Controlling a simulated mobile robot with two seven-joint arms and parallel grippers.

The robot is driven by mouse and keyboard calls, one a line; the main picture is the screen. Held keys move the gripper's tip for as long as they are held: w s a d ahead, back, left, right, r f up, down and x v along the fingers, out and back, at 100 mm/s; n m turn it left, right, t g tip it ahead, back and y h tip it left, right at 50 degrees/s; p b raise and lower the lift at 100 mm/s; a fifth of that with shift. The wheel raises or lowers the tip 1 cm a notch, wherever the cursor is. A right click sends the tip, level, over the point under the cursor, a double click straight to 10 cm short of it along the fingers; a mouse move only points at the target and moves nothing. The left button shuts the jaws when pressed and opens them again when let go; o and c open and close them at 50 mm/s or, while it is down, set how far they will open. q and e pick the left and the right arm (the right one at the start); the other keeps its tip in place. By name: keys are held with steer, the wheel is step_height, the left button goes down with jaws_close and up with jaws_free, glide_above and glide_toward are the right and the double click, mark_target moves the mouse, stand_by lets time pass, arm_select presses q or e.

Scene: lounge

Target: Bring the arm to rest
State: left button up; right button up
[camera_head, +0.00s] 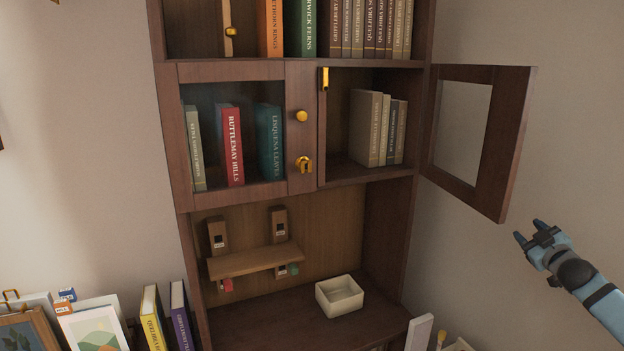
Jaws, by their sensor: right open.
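My right gripper (531,239) is at the right side of the head view, open and empty. It is in free air in front of the grey wall, below and to the right of the open cabinet door (510,140). It appears apart from the door and the bookcase. My right arm comes in from the lower right corner. My left gripper is not in view.
A dark wooden bookcase (383,233) holds books; its left glass door (232,70) is shut. The right door stands swung out. A white box (340,299) sits on the lower surface. Books and framed pictures (30,333) fill the lower left.

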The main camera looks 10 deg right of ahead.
steer(key=s+a+f+n+g, duration=0.1)
steer(key=s+a+f+g, duration=0.1)
steer(key=a+f, duration=0.5)
steer(key=s+a+f+g, duration=0.2)
steer(key=s+a+f, duration=0.1)
steer(key=f, duration=0.8)
steer(key=s+a+f+g+y, duration=0.2)
steer(key=s+a+f, duration=0.6)
steer(key=a+f, duration=0.4)
steer(key=s+a+f+m+g+y+p, duration=0.1)
steer(key=s+a+f+y, duration=0.1)
steer(key=s+a, duration=0.9)
steer(key=s+a+f+m+y, duration=0.1)
steer(key=s+a+m, duration=0.1)
steer(key=s+a, duration=0.9)
steer(key=a, duration=0.3)
steer(key=shift+a+f+m+g+y+p, duration=0.3)
steer(key=shift+a+f+g+y+p, duration=0.05)
steer(key=shift+a+g+y, duration=0.05)
